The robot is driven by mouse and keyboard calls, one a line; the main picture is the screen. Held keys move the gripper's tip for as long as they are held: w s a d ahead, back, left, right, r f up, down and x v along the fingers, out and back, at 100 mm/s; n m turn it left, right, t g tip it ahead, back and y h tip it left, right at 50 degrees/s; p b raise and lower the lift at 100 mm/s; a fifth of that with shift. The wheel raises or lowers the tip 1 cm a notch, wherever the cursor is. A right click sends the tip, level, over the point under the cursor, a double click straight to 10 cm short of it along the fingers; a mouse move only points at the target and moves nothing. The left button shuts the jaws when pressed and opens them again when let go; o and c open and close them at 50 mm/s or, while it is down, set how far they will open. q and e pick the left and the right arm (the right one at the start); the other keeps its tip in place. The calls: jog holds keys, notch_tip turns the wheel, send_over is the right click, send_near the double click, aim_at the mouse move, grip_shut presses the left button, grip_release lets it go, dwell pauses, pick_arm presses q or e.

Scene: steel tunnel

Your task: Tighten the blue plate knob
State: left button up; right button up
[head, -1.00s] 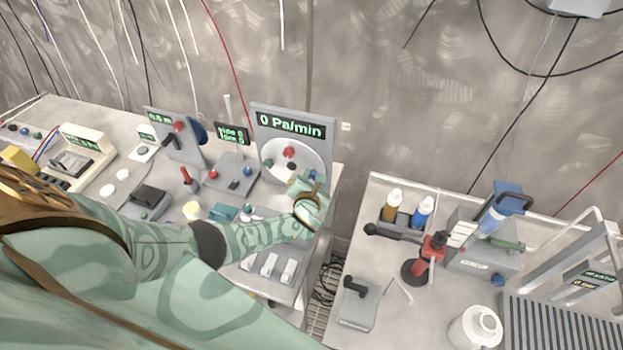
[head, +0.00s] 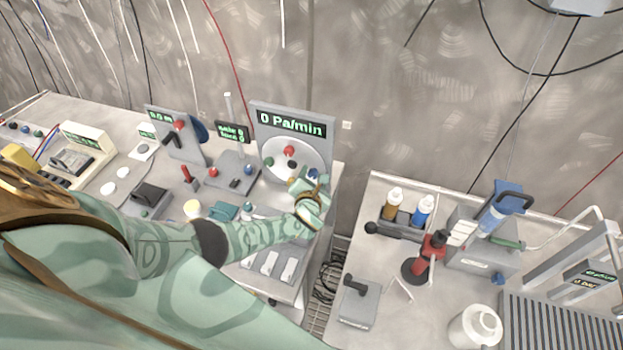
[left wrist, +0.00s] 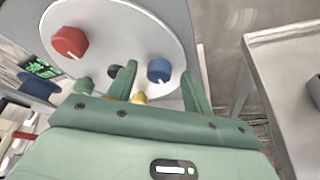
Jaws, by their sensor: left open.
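The blue knob (left wrist: 159,70) sits on the round white plate (left wrist: 115,18). In the left wrist view it lies between the two fingers of my left gripper (left wrist: 160,80). The fingers are open, one on each side of it, and I see no clear contact. In the head view the blue knob (head: 313,174) shows just above my left gripper (head: 309,188), at the lower right of the plate. The plate is on an upright grey panel (head: 262,128) whose display reads 0 Pa/min. My right gripper is not in view.
A red knob (left wrist: 70,43) is on the same plate, with black, green and yellow knobs nearby. A gap separates this bench from the right bench (head: 385,285), which holds bottles and a red-handled device (head: 432,246). Other instruments stand left of the panel.

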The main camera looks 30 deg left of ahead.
pick_arm(q)
jog(key=p+v, duration=0.5)
jog(key=v, duration=1.1)
jog(key=shift+s+r, duration=0.1)
jog(key=shift+s, duration=0.05)
